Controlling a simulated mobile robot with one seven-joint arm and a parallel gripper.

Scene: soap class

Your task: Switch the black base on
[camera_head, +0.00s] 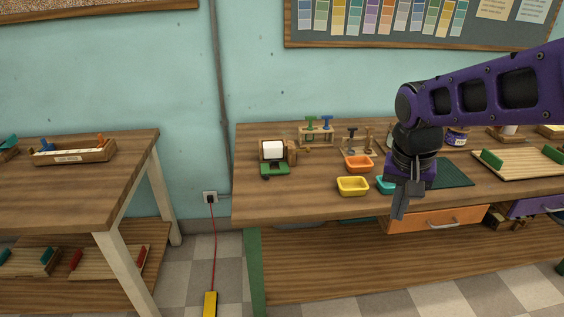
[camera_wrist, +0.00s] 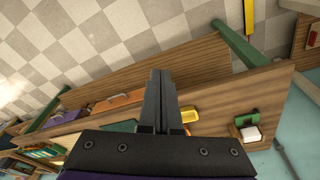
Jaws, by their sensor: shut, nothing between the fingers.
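My gripper (camera_head: 399,212) hangs pointing down in front of the bench's front edge, right of the middle of the head view. Its two dark fingers are together, with nothing between them; they also show closed in the wrist view (camera_wrist: 161,76). I cannot pick out a black base with certainty in either view. My arm and gripper hide part of the bench top, including part of a dark green mat (camera_head: 447,173).
The bench (camera_head: 300,209) holds a yellow tray (camera_head: 352,186), an orange tray (camera_head: 358,163), a white block (camera_head: 273,150) by a green piece (camera_head: 274,169), and a stamp rack (camera_head: 316,137). A red cable runs from a wall socket (camera_head: 210,197) to a yellow box (camera_head: 210,303) on the floor.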

